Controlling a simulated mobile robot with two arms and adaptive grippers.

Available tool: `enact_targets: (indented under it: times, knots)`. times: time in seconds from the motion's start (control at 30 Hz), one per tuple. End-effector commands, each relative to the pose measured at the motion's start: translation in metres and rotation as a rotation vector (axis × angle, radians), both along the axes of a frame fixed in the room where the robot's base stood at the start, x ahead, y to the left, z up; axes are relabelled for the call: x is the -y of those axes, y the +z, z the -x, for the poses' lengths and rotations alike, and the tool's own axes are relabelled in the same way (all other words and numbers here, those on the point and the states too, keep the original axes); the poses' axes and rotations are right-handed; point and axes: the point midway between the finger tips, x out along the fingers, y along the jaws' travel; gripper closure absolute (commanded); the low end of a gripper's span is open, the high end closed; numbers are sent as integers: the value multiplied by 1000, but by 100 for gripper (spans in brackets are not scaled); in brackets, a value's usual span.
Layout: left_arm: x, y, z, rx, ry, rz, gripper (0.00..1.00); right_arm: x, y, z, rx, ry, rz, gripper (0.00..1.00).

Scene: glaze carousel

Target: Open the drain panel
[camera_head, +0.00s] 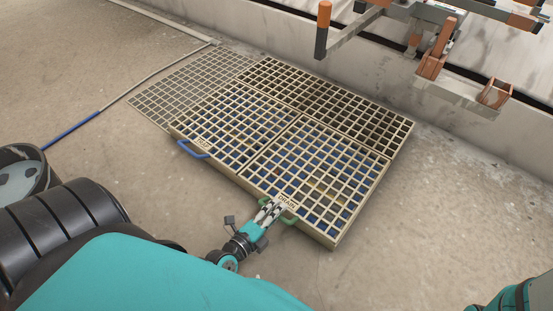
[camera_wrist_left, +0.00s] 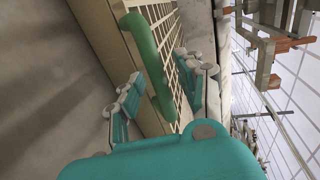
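The drain panel (camera_head: 318,172) is the right-hand front grate, a beige grid with a "DRAIN" label on its front edge. It lies flat, level with the grate beside it. Its green handle (camera_head: 290,218) is on the front edge, and it also shows large in the left wrist view (camera_wrist_left: 148,62). My left gripper (camera_head: 268,212) is at this handle. In the left wrist view its two fingers stand apart on either side of the handle, with a visible gap on the right side. My right gripper is not in view.
A second grate with a blue handle (camera_head: 193,150) lies left of the drain panel. A darker grate (camera_head: 345,95) lies behind, and a flat floor grid (camera_head: 170,90) lies further left. A hose (camera_head: 85,119) runs on the floor. A rack with orange parts (camera_head: 437,48) overhangs the back right.

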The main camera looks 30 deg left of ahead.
Motion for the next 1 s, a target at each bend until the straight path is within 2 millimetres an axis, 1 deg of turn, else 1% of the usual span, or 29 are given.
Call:
enact_targets:
  times: [0.1,0.3,0.37,0.4,1.0]
  knots:
    - [0,0,0,0,0,0,64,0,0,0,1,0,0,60]
    - [0,0,0,0,0,0,90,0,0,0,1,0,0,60]
    - [0,0,0,0,0,0,98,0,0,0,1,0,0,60]
    - [0,0,0,0,0,0,100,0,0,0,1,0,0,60]
    - [0,0,2,-2,0,-1,100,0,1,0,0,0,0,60]
